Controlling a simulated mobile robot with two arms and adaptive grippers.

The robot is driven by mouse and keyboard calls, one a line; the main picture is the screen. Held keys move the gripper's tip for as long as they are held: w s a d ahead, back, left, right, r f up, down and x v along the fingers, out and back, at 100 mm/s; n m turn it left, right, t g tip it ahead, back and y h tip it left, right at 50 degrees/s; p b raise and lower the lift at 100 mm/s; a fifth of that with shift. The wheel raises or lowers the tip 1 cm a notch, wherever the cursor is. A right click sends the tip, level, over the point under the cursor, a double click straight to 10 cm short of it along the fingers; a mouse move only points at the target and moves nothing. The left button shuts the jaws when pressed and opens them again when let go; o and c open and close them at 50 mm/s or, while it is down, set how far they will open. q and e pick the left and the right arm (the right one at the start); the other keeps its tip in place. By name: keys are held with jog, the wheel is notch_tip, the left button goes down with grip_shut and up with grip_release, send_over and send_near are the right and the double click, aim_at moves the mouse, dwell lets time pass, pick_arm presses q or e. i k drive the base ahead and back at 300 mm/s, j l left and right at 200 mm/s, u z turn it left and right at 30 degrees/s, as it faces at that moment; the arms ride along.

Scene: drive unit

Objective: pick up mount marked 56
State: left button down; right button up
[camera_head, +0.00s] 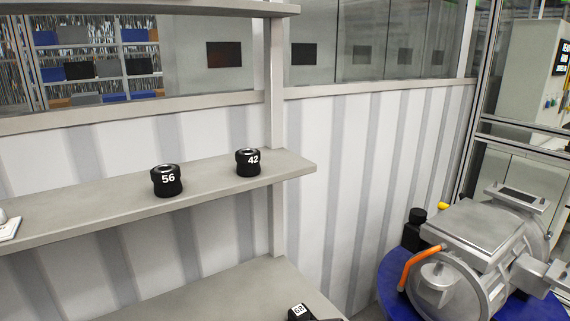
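The mount marked 56 (167,182) is a black, round, short cylinder with a white number and a shiny top ring. It stands upright on the middle grey shelf (100,211), left of a similar mount marked 42 (248,163). The two mounts are apart, and nothing covers the 56 mount. Neither of my grippers is in view.
A lower shelf (225,293) holds a black part marked 68 (299,313) near its right end. An upright post (275,90) stands behind the middle shelf. A grey metal drive unit (480,240) with an orange handle sits on a blue round base at right.

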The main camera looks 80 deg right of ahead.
aim_at(166, 177)
jog(key=z, duration=2.1)
jog(key=j+z, duration=0.1)
jog(key=j, duration=0.5)
jog(key=i, duration=0.05)
